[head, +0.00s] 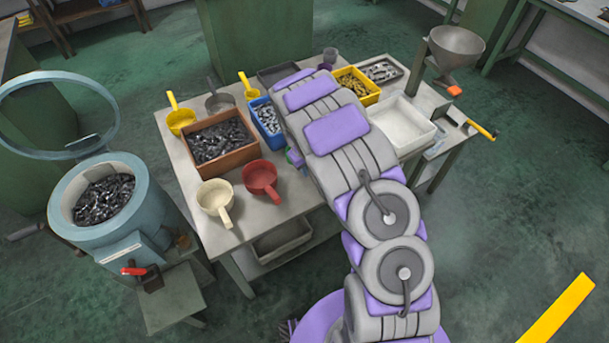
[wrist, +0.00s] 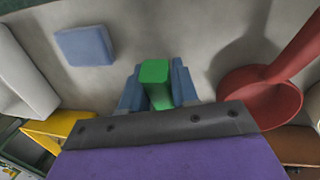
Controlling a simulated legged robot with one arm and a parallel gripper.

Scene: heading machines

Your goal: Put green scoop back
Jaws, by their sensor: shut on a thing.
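My gripper (wrist: 156,88) is shut on the green scoop's handle (wrist: 155,72), which shows between the two blue-grey fingers in the wrist view. The rest of the green scoop is hidden behind my gripper body. The grey tabletop (wrist: 190,30) lies beyond the fingers; I cannot tell whether the scoop touches it. In the head view my arm covers my gripper and most of the scoop. A red scoop (head: 261,178) lies on the table to the left of my arm; it also shows at the right of the wrist view (wrist: 262,97).
The table (head: 262,224) holds a cream scoop (head: 215,198), yellow scoop (head: 180,120), brown box of dark parts (head: 226,166), blue bin (head: 266,128), yellow bin (head: 358,98) and white tray (head: 402,140). A blue drum (head: 90,234) stands left; a hopper (head: 456,42) stands right.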

